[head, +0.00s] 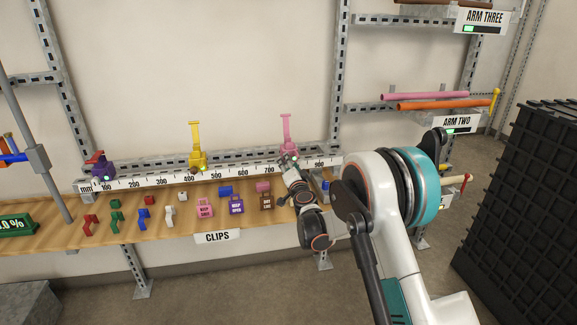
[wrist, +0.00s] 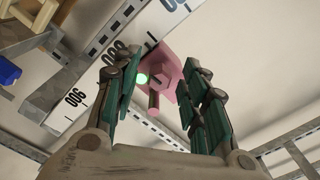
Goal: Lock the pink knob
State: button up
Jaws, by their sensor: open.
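The pink clamp (head: 286,128) stands on the ruler rail between 700 and 900, with a tall upright handle in the head view. In the wrist view its pink body (wrist: 167,62) shows with a short pink bar (wrist: 154,101) that looks like the knob, and a lit green light (wrist: 142,79) beside it. My gripper (head: 287,164) is at the clamp's base in the head view and partly hides it. In the wrist view the teal fingers of my gripper (wrist: 161,66) are spread on either side of the pink part. I cannot tell whether they touch it.
Clips and several small colored blocks lie on the wooden shelf (head: 150,222) below. A dark grid crate (head: 535,190) stands at right.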

jog(key=v, duration=1.1)
jog(key=shift+s, duration=0.35)
jog(key=shift+d, duration=0.15)
